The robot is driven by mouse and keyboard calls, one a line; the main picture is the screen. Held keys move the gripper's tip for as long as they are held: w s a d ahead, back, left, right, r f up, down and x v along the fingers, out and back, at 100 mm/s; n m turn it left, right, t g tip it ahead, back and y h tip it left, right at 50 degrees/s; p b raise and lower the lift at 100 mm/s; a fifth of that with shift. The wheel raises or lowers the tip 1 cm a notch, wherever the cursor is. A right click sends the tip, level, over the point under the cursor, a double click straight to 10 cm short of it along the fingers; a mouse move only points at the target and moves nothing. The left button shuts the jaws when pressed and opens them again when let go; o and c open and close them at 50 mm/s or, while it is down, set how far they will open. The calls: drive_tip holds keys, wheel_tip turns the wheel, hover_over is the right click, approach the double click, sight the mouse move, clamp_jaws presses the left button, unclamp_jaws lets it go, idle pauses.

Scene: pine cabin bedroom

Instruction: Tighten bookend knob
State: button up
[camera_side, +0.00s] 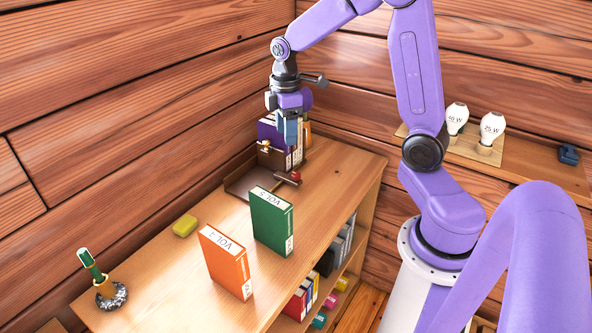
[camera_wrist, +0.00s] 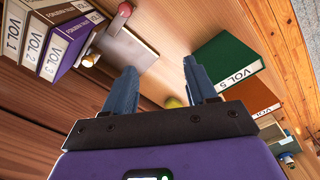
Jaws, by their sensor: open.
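The brown bookend (camera_side: 240,186) stands on the shelf top against a row of upright books, its flat plate reaching toward the open board; the plate also shows in the wrist view (camera_wrist: 130,48). A red-ended knob (camera_side: 295,176) sticks out at the bookend's right side and shows at the top of the wrist view (camera_wrist: 125,9). A small brass knob (camera_side: 264,149) is on its upright; in the wrist view a brass piece (camera_wrist: 89,60) lies beside the books. My gripper (camera_side: 290,135) is above the bookend, pointing down, with its fingers apart and empty (camera_wrist: 160,85).
Purple and brown-covered books (camera_wrist: 60,45) stand behind the bookend. A green book (camera_side: 272,222) and an orange book (camera_side: 226,262) stand upright in front. The wooden wall is close behind.

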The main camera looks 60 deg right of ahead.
hover_over(296, 174)
drive_tip(key=f, duration=0.1)
wheel_tip(296, 174, down, 18)
drive_tip(key=shift+d+r, duration=0.1)
idle(0.4)
drive_tip(key=c, duration=1.1)
